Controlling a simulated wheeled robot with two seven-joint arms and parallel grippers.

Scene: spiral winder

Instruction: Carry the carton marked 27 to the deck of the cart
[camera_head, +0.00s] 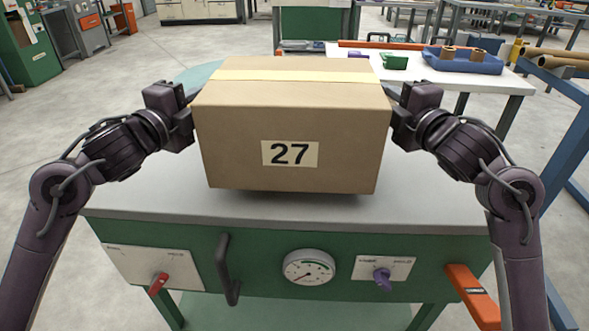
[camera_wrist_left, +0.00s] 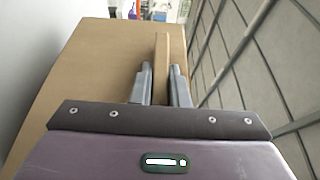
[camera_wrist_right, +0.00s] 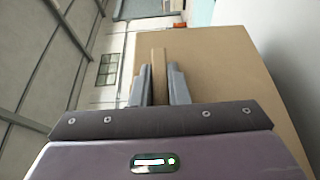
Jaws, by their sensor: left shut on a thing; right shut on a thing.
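The brown carton marked 27 (camera_head: 290,130) is in the middle of the head view, level, with its label facing me and pale tape along its top. My left gripper (camera_head: 188,108) is at its left side and my right gripper (camera_head: 392,105) at its right side. In the left wrist view my left fingers (camera_wrist_left: 160,82) are shut on a narrow upright strip on the carton's side. In the right wrist view my right fingers (camera_wrist_right: 157,82) are shut on a similar strip. A dark shadow lies beneath the carton, which seems slightly above the grey top. I cannot make out the cart.
The grey-topped green machine (camera_head: 150,205) with gauge, knobs and handle is directly below the carton. A pale teal round surface (camera_head: 196,76) shows partly behind it. A white table (camera_head: 480,78) with a blue tray (camera_head: 462,62) stands back right. Open floor (camera_head: 85,105) lies left.

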